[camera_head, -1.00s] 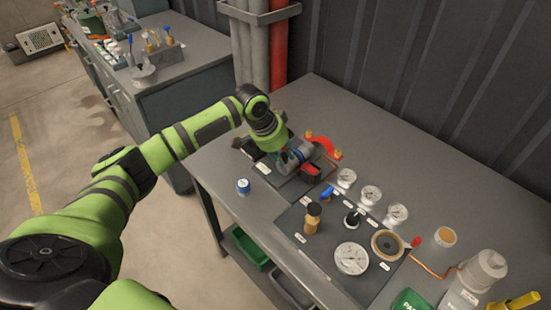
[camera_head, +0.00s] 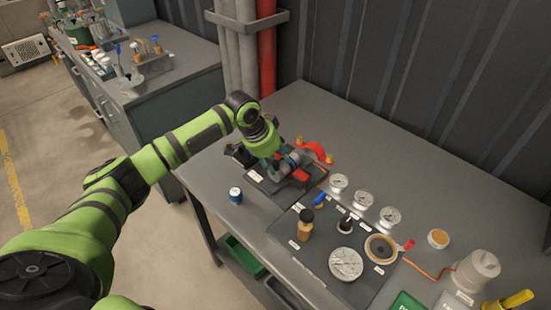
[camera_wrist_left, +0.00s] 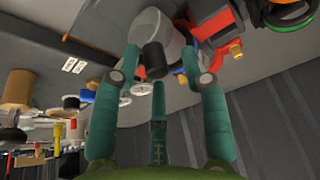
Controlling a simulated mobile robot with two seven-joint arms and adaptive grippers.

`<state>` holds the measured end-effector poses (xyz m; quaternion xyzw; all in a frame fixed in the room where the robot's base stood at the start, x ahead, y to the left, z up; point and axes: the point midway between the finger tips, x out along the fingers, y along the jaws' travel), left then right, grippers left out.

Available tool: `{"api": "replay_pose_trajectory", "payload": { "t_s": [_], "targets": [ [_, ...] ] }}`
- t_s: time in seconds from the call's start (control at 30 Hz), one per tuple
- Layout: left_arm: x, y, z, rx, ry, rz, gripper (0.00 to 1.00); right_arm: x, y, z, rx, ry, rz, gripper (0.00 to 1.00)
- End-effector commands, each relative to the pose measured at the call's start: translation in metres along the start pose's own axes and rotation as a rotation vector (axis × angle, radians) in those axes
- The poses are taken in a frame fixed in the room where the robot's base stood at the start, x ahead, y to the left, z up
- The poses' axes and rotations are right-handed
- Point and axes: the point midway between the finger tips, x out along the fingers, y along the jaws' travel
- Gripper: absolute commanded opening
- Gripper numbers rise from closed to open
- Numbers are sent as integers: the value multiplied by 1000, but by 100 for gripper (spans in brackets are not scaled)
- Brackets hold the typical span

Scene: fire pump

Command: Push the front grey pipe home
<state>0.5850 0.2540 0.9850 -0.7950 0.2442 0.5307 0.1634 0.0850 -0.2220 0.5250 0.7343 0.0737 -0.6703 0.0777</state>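My left gripper (camera_head: 271,159) is at the pump assembly (camera_head: 263,182) on the table, its fingers partly hidden by my wrist in the head view. Grey pipe parts (camera_head: 291,161) of the pump show just right of the fingers. In the left wrist view a light grey cylindrical part with a dark end (camera_wrist_left: 153,61) lies between and beyond the teal fingers (camera_wrist_left: 160,62). The two side fingers bend inward beside it, and the third finger is below. I cannot tell whether they touch it. My right gripper is out of view.
A panel with gauges (camera_head: 346,262), a valve and a brass fitting (camera_head: 305,226) lies to the right. The table's back area is clear.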

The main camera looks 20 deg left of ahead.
Motion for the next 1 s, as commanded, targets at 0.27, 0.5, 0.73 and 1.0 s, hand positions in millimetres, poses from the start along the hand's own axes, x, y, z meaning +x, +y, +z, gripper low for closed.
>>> {"api": "replay_pose_trajectory", "payload": {
  "t_s": [0.27, 0.5, 0.73, 1.0],
  "targets": [
    [-44, -2, 0, 1, 4, -5, 44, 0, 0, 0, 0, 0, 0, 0],
    [-93, -1, -1, 2, 5, -4, 44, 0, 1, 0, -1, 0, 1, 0],
    [-117, -1, 0, -1, 4, -3, 44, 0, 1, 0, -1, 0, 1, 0],
    [-120, 0, 0, 0, 3, -2, 44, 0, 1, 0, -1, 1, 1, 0]
  ]
}}
